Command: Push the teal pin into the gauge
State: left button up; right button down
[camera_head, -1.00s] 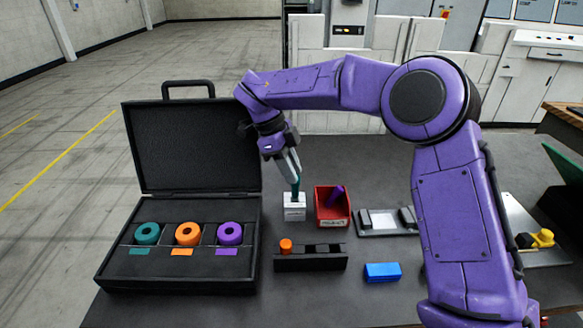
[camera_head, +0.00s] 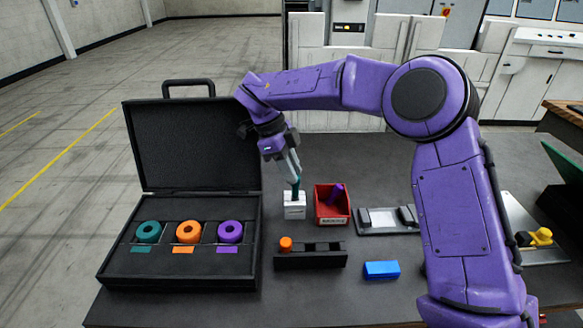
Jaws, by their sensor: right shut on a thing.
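The teal pin (camera_head: 295,190) is in my right gripper (camera_head: 295,180), which is shut on it and points down. The pin's lower end is at the top of the small white block (camera_head: 294,209), which looks like the gauge. I cannot tell how deep the pin sits in it. The purple right arm reaches across from the right. My left gripper is not in view.
An open black case (camera_head: 180,270) at left holds teal, orange and purple rings. A red bin (camera_head: 332,216) with a purple pin stands right of the gauge. A black rack (camera_head: 312,261) holds an orange pin. A blue block (camera_head: 381,270) lies in front.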

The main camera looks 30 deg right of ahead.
jog(key=shift+f+b, duration=0.45)
jog(key=shift+f, duration=0.45)
jog(key=shift+c, duration=2.3)
grip_release()
jog(key=shift+r, duration=0.1)
notch_tip(320, 180, up, 9)
jog(key=p, duration=1)
jog(key=shift+p, duration=0.3)
